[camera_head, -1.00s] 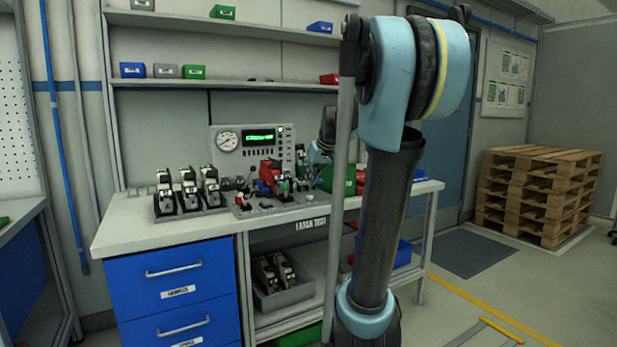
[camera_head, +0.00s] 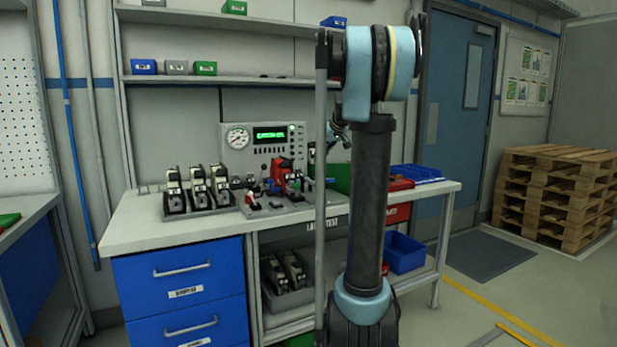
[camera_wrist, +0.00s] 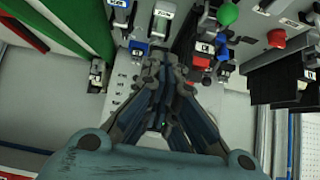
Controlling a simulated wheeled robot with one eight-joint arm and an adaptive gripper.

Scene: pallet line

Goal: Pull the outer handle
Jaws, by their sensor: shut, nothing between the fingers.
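My gripper (camera_wrist: 165,58) is shut and empty in the wrist view, its fingertips over the light test plate (camera_wrist: 117,92). A small blue part (camera_wrist: 137,46) is by its left fingertip. A red part (camera_wrist: 201,61) and a blue part (camera_wrist: 223,53) are to its right. A black-and-white latch (camera_wrist: 98,75) is at its left. I cannot tell which part is the outer handle, or whether the fingers touch anything.
In the wrist view a green knob (camera_wrist: 228,14) and a red button (camera_wrist: 277,38) stand close to the right. In the head view several latches (camera_head: 197,190) stand left of the fixture, and a gauge panel (camera_head: 265,141) is behind. A red box (camera_head: 400,184) is on the right.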

